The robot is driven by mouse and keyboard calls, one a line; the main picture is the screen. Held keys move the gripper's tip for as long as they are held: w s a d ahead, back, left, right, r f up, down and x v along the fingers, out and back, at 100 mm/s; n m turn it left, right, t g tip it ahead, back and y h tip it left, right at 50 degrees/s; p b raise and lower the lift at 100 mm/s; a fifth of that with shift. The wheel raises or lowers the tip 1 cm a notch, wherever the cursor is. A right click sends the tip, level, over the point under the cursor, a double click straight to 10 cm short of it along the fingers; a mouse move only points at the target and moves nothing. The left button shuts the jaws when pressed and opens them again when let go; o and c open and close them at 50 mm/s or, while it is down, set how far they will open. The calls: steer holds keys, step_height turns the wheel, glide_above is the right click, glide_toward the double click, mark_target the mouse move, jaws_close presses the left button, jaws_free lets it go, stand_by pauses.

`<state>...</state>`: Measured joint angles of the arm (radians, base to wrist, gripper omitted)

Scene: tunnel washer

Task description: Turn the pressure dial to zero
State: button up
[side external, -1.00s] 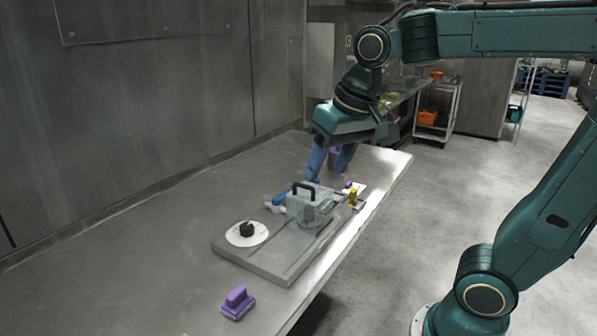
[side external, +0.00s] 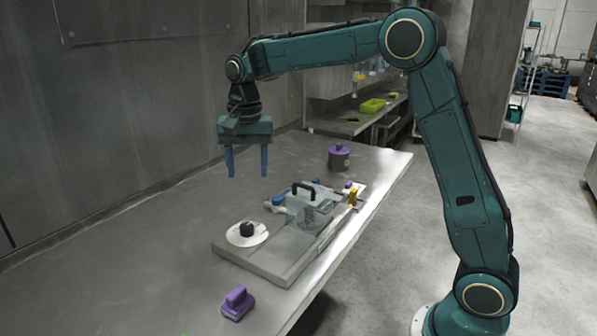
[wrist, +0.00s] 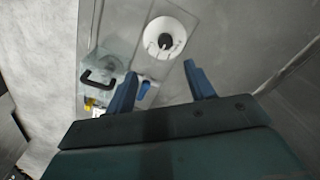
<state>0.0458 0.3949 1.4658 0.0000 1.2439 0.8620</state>
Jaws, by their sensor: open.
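The pressure dial is a black knob (side external: 247,229) on a round white plate (side external: 240,240), at the near left end of a grey base panel (side external: 287,265) on the table. In the wrist view the knob (wrist: 165,41) and its white disc (wrist: 177,35) show beyond the fingertips, near the top middle. A white pointer mark shows on the knob, but the scale is too small to read. My gripper (side external: 248,175) is open and empty, fingers down, high above the table behind the dial. It also shows in the wrist view (wrist: 161,68), apart from the dial.
A clear box with a black handle (side external: 303,188) stands on the panel right of the dial, with blue and yellow valve handles (side external: 353,197) nearby. A purple block (side external: 237,303) lies in front. The table's left side is clear.

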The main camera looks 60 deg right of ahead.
mark_target(246, 225)
steer(key=shift+w+d+f+m, duration=0.15)
steer(key=shift+w+f+m, duration=0.25)
steer(key=shift+w+f, duration=0.65)
steer(key=shift+f, duration=0.1)
step_height(246, 225, down, 14)
steer(key=shift+r, duration=0.25)
steer(key=c, duration=1)
